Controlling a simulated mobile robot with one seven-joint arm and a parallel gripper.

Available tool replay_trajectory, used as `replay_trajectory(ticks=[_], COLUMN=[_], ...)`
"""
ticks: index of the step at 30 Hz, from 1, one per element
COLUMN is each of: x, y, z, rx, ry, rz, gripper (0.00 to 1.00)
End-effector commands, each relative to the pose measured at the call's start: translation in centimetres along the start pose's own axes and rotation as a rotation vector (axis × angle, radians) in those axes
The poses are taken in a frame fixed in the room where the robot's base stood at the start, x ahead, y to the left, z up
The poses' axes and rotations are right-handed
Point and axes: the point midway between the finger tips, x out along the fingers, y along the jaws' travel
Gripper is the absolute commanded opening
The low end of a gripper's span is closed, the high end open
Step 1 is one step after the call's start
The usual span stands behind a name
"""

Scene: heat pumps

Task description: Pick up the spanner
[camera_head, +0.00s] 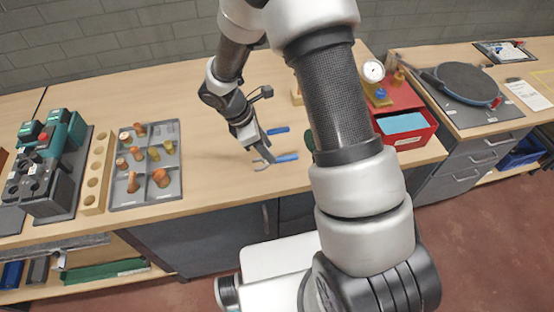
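My gripper (264,152) points down over the middle of the wooden bench, close to the bench top. Beside its tip lies a blue-handled tool (286,158) with a grey forked end to the left, which looks like a spanner. A second blue handle (279,130) shows just behind the gripper; what it belongs to is partly hidden. The fingertips are small and overlap the tool's grey end in this view. I cannot tell whether they are open or shut, or whether they touch the tool.
A grey tray (173,191) with several orange and brown fittings, a wooden block with holes (96,180) and a green-and-black machine (45,160) stand at left. A red box (415,134) with a gauge (373,71) stands at right. My upper arm hides part of the bench.

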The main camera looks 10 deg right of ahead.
Motion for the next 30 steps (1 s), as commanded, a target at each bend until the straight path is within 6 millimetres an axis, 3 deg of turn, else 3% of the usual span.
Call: replay_trajectory(ticks=[7,17,24,30], x=[3.7,4.4,4.4,4.4], y=[-0.2,-0.2,-0.2,-0.2], z=[0.3,0.3,0.3,0.3], rx=[-0.002,0.0,0.0,0.0], ry=[0.0,0.001,0.0,0.0], rz=[-0.003,-0.001,-0.001,-0.001], gripper=[0.37,0.37,0.0,0.0])
